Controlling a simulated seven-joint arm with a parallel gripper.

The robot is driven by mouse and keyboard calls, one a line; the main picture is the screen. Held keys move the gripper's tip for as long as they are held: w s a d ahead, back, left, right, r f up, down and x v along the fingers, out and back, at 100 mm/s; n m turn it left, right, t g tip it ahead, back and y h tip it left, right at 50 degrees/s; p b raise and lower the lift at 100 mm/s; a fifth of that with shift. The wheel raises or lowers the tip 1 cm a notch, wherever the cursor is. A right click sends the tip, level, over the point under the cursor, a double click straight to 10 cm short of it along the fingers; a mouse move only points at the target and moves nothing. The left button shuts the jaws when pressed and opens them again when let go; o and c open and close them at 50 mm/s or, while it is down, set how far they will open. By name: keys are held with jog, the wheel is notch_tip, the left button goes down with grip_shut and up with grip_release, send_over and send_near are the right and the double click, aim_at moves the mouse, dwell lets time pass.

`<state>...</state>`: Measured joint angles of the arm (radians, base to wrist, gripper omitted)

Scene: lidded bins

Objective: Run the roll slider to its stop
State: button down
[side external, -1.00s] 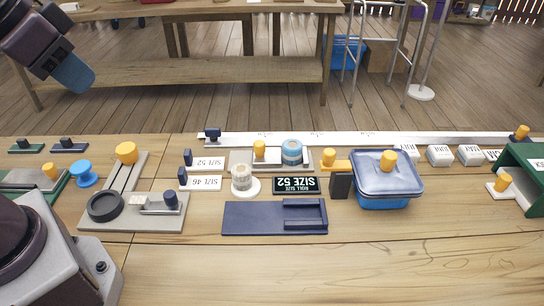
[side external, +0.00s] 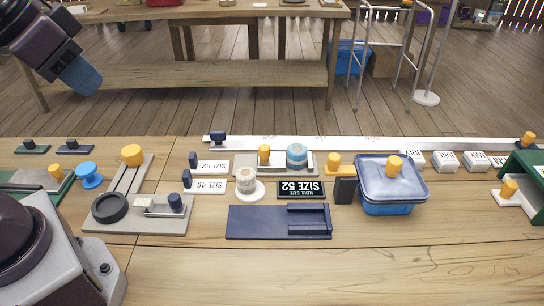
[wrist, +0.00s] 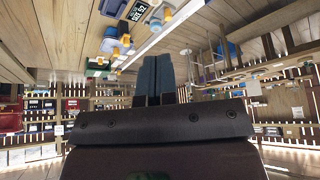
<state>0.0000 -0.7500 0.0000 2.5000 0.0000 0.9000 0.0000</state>
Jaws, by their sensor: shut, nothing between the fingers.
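A grey tray (side external: 243,168) in the middle of the bench holds a yellow knob (side external: 264,152) on its left and a blue-and-white roll (side external: 297,155) on its right. I cannot tell for certain which part is the roll slider. A dark sign reading ROLL SIZE 52 (side external: 301,190) stands in front of the tray. A second, beige roll (side external: 246,180) sits on a white round base nearby. My gripper (side external: 88,82) is raised at the upper left, far from the tray. Its fingers (wrist: 155,75) are shut together and empty in the wrist view.
A long white rail (side external: 370,143) with a dark knob (side external: 218,137) runs behind the tray. A blue lidded bin (side external: 387,205) stands to its right, a navy tray (side external: 258,222) in front. A grey fixture (side external: 150,224) stands left. The front bench is clear.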

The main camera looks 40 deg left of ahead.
jog(key=c, duration=1.5)
grip_release()
jog(key=shift+c, duration=0.2)
jog(key=o, duration=0.4)
jog(key=shift+w+f, duration=0.15)
jog(key=shift+f, duration=0.25)
jog(key=shift+c, duration=0.2)
jog(key=o, duration=0.4)
jog(key=shift+w+f+g, duration=0.3)
jog(key=shift+f+g, duration=0.3)
jog(key=shift+c, duration=0.2)
jog(key=g, duration=0.4)
send_over(264, 147)
notch_tip(264, 147, down, 17)
notch_tip(264, 147, down, 13)
jog(key=shift+f, duration=0.1)
